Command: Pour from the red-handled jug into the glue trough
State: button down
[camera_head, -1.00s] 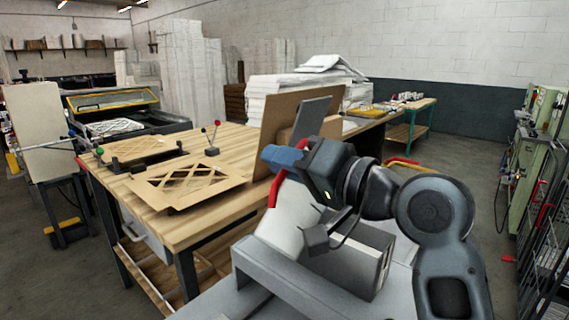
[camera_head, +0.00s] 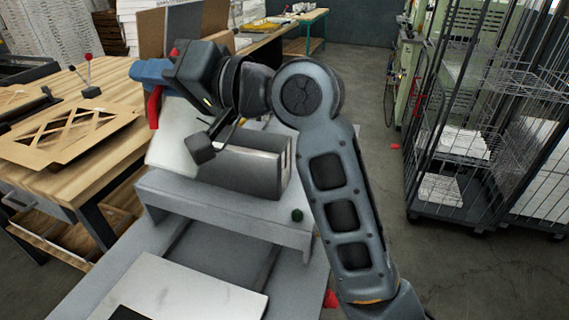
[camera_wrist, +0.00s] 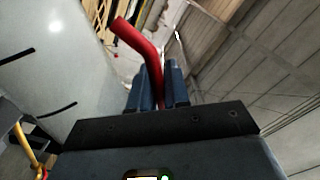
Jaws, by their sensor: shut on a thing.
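My gripper (camera_head: 150,72) has blue fingers and is shut on the red handle (camera_head: 153,107) of the jug. The jug's whitish body (camera_head: 170,145) hangs below and right of the fingers and looks slanted. In the wrist view the fingers (camera_wrist: 157,88) close around the red handle (camera_wrist: 140,48), with the pale jug body (camera_wrist: 62,60) at left. A grey box-shaped vessel (camera_head: 245,165), perhaps the glue trough, stands right beside the jug; its inside is hidden. The jug's mouth and contents are not visible, and I see no stream.
A grey raised ledge (camera_head: 215,213) runs in front of the jug and box. A wooden workbench (camera_head: 95,165) with a lattice cardboard cut-out (camera_head: 62,130) is at left. A wire cage trolley (camera_head: 480,130) stands at right, with clear floor (camera_head: 440,270) before it.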

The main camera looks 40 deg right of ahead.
jog(key=shift+w+d+f+m, duration=0.2)
jog(key=shift+w+d+m, duration=0.15)
jog(key=shift+m, duration=0.35)
jog(key=shift+w+d+f+m, duration=0.2)
jog(key=shift+d+m, duration=0.2)
jog(key=shift+m, duration=0.3)
dwell(6.6)
